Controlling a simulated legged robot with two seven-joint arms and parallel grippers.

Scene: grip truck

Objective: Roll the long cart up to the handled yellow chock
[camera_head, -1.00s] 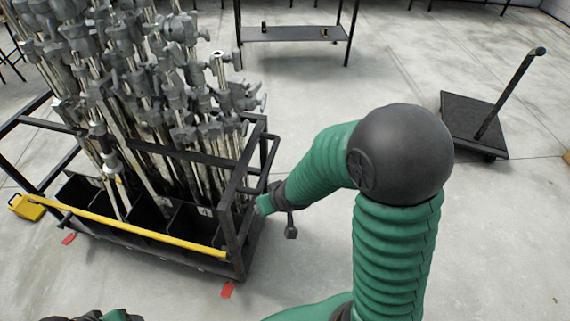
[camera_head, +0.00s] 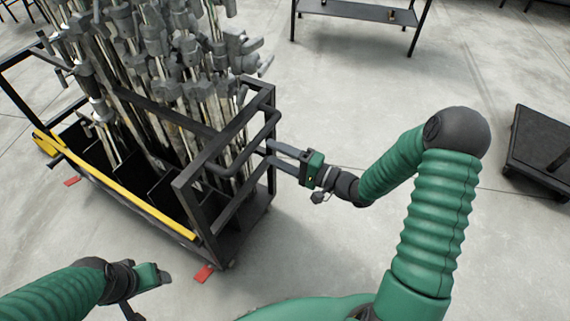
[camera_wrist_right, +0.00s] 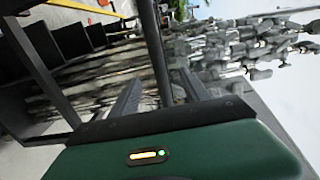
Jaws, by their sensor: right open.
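The long cart (camera_head: 262,208) is a black metal frame full of grey metal stands, at the left of the head view. A yellow bar (camera_head: 150,212) runs along its near side. The yellow chock (camera_head: 44,146) shows small beyond the cart's far left end; whether they touch is unclear. My right gripper (camera_head: 272,157) is open at the cart's right end frame. In the right wrist view, an upright dark bar (camera_wrist_right: 157,50) shows between its fingers (camera_wrist_right: 158,98). My left gripper (camera_head: 160,281) is low at the left, apart from the cart; its fingers are unclear.
Red markers lie on the floor by the cart, one at its near corner (camera_head: 204,273) and one farther left (camera_head: 72,181). A black flat dolly (camera_head: 535,150) stands at the right edge. A dark table (camera_head: 360,12) stands at the back. Grey floor between is clear.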

